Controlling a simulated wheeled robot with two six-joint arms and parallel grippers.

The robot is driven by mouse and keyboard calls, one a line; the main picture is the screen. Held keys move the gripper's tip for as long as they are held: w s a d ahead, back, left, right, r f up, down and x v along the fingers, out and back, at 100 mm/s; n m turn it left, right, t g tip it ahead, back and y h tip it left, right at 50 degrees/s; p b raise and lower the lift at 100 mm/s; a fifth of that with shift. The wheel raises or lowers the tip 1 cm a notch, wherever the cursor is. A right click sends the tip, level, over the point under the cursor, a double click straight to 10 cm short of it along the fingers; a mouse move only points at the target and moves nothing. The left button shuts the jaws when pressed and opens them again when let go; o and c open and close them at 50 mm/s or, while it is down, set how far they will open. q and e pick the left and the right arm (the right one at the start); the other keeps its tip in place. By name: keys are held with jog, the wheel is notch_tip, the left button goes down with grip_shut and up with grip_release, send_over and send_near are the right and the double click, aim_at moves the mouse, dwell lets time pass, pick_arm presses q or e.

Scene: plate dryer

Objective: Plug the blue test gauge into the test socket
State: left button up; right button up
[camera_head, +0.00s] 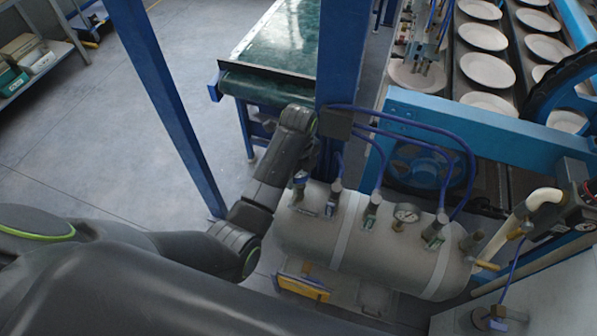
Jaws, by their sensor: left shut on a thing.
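My left arm comes in from the lower left and bends up to its dark wrist (296,120), just left of the blue post. Its fingertips cannot be made out. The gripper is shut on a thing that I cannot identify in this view. The grey tank (303,234) lies below and to the right of the wrist. A fitting with a small blue top (300,179) stands upright at the tank's left end, close to my arm. I cannot tell for sure which part is the blue test gauge or the test socket. My right gripper is not in view.
The blue post (340,60) rises behind the tank. Blue hoses (425,140) arch from a dark box (336,123) to the tank fittings. A white-faced gauge (407,213) sits on the tank. A green conveyor (290,50) and plate racks stand behind. Open floor lies left.

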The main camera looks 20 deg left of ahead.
pick_arm(q)
jog(key=shift+f, duration=0.55)
jog(key=o, duration=0.8)
